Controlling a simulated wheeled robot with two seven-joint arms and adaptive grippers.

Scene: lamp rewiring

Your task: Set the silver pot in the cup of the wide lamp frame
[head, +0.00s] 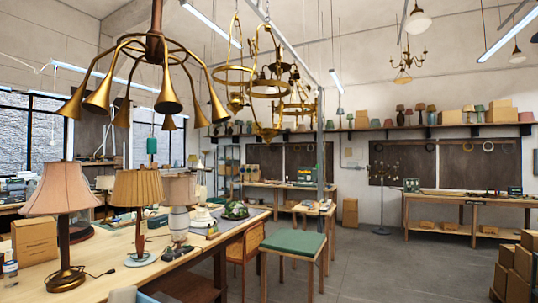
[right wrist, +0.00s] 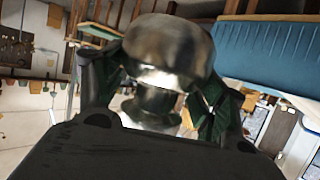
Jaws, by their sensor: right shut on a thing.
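The silver pot (right wrist: 168,42) fills the upper middle of the right wrist view, a rounded shiny metal body with a narrower neck and flared part below it. My right gripper (right wrist: 160,92) is shut on it, with a dark green finger on each side. Brass lamp frames with rings and small cups hang in the upper middle of the head view, one at the left (head: 235,72) and a larger one (head: 270,85) beside it. They overlap, and I cannot tell which is the wide one. Neither gripper shows in the head view.
A brass chandelier with downturned horns (head: 150,50) hangs close at the left. Shaded lamps (head: 62,190) stand on the long wooden bench (head: 110,258). A green-topped stool (head: 294,243) stands below the frames. Boxes (head: 515,265) are stacked at right; the floor between is clear.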

